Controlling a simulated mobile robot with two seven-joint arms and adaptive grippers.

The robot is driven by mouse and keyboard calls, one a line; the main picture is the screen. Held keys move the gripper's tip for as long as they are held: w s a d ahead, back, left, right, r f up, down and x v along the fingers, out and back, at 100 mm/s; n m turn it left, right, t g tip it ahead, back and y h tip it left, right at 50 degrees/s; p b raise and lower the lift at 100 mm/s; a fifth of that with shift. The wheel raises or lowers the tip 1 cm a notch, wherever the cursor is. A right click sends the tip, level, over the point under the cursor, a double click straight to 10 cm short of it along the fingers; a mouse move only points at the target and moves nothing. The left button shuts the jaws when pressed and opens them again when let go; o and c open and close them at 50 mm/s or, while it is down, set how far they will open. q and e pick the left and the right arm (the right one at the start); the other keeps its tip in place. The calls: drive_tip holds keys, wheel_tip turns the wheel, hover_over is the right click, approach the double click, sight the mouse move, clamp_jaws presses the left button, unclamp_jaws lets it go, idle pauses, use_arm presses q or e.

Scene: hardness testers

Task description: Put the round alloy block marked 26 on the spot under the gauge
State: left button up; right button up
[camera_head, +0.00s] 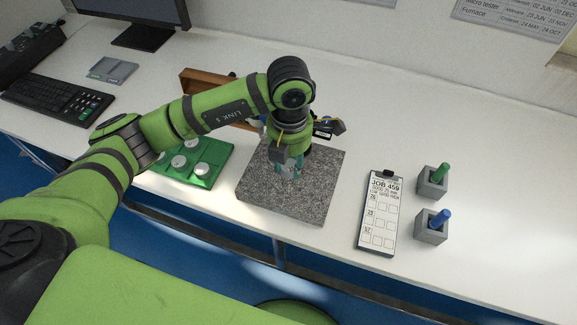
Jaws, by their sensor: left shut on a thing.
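My left gripper (289,169) comes in from the left and points down over the speckled grey stone plate (318,192). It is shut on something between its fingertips. The held thing is too small and covered to make out, so I cannot read any mark on it. Several round silver blocks (180,161) sit in a green tray (203,181) left of the plate; their marks are too small to read. The gauge and the spot under it cannot be made out; my arm and gripper cover the back of the plate. My right gripper is not in view.
A brown wooden box (198,82) stands behind my left arm. A keyboard (55,98) is far left. The back right of the table is clear.

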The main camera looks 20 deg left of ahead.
sight(288, 163)
use_arm(q)
drive_tip(key=shift+w+a+f, duration=0.15)
drive_tip(key=shift+a+f, duration=0.05)
drive_tip(key=shift+f, duration=0.4)
wheel_tip(288, 163, down, 2)
drive_tip(key=shift+f+p, duration=0.2)
drive_tip(key=shift+p, duration=0.45)
drive_tip(key=shift+f, duration=0.4)
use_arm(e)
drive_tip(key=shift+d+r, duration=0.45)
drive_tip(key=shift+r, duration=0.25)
use_arm(q)
drive_tip(key=shift+f, duration=0.15)
drive_tip(key=o, duration=1.2)
drive_tip(key=shift+c, duration=0.2)
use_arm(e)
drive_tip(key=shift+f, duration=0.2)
